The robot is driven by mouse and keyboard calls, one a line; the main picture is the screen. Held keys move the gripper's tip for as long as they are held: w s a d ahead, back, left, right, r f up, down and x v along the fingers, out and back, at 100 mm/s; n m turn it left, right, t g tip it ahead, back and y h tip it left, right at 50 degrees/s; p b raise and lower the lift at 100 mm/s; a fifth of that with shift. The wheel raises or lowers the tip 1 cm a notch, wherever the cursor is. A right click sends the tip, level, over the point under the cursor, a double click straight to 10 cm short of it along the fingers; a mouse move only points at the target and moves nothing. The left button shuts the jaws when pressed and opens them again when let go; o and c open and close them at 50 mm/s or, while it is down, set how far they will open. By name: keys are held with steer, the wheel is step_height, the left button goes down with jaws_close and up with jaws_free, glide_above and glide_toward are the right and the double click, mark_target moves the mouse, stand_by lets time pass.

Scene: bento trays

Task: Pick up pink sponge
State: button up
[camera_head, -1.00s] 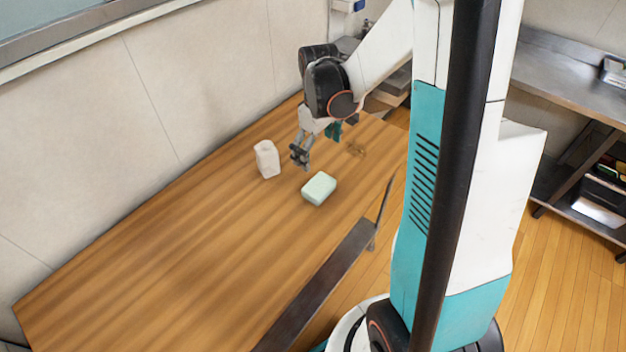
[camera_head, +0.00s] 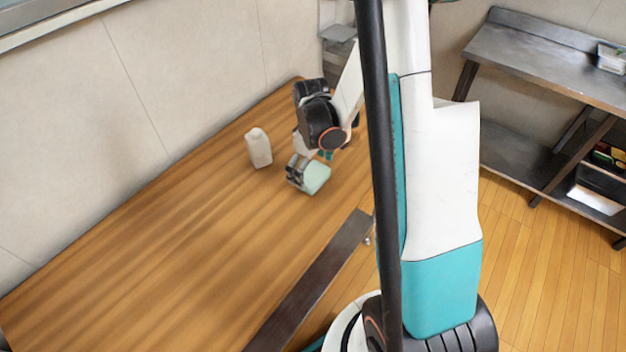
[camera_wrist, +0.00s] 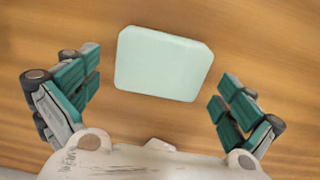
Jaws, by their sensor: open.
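The only sponge-like thing in view is a pale mint-green block (camera_head: 316,179) lying flat on the wooden table; no pink sponge shows. In the wrist view the block (camera_wrist: 163,63) lies ahead of my gripper (camera_wrist: 158,95), centred between its two spread fingers and apart from both. The fingers have teal pads and nothing is held. In the head view my gripper (camera_head: 297,172) is low over the table, at the block's left side, and covers part of it. How high it is above the block I cannot tell.
A wall runs along the table's far left side. The table's near left part is clear. A metal shelf unit (camera_head: 545,65) with a few items stands at the right.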

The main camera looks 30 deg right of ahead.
mark_target(311, 172)
steer(key=shift+f, duration=0.4)
steer(key=shift+r, duration=0.1)
steer(key=c, duration=0.8)
steer(key=shift+o, duration=0.2)
step_height(311, 172, up, 20)
steer(key=p, duration=0.5)
steer(key=shift+p, duration=0.4)
steer(key=shift+c, duration=1.1)
